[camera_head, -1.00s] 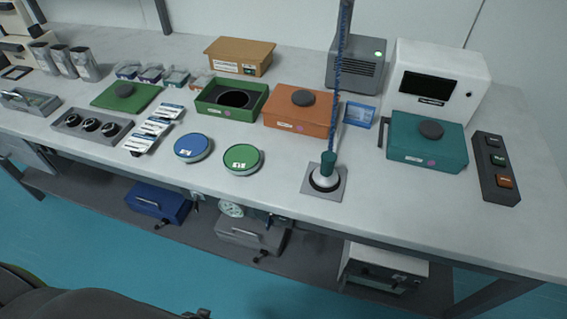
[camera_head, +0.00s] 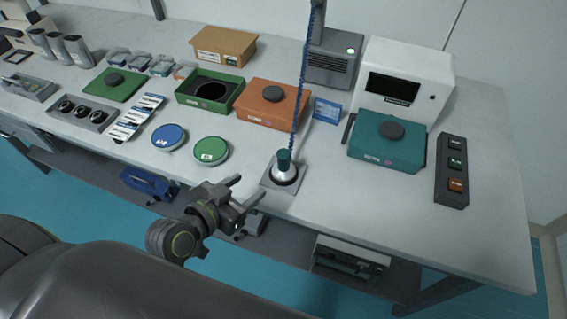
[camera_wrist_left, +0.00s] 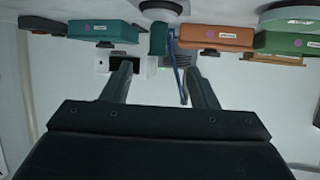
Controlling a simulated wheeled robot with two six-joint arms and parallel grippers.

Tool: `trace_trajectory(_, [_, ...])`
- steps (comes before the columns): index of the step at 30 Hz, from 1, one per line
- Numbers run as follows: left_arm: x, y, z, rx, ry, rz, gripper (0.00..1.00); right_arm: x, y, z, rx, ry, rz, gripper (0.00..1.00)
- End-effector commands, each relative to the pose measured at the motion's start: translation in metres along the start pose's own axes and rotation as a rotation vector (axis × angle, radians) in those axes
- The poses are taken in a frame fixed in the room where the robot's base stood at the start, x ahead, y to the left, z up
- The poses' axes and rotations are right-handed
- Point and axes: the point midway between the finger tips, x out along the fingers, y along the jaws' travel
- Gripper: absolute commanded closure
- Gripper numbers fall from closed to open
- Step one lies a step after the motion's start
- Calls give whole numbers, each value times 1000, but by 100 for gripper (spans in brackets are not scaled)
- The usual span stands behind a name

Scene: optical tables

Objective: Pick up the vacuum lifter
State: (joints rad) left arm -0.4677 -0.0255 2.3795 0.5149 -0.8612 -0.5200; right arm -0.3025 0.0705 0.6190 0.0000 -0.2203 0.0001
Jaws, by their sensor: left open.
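My right gripper is not in view.
A green round lid (camera_head: 211,151) and a blue one (camera_head: 169,138) lie left of the lifter. An orange box (camera_head: 262,112) stands behind it and a teal box (camera_head: 380,150) to its right. A button panel (camera_head: 452,172) is farther right.

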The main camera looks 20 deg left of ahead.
Motion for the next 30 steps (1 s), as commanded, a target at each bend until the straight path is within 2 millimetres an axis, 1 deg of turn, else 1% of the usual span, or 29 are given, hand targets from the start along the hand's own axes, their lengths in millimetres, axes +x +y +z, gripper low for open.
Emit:
trace_trajectory(1, [2,1,-5,1,10,2,46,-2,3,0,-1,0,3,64])
trace_trajectory(4, [15,1,-7,2,14,3,46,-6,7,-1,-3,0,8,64])
trace_trajectory(12, [63,1,-7,1,12,3,46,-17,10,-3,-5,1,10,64])
trace_trajectory(19, [100,1,-7,4,11,3,46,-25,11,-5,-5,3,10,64])
trace_trajectory(24, [116,1,-6,3,11,2,46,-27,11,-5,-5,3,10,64])
trace_trajectory(30, [123,1,-6,3,11,2,46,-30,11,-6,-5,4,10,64])
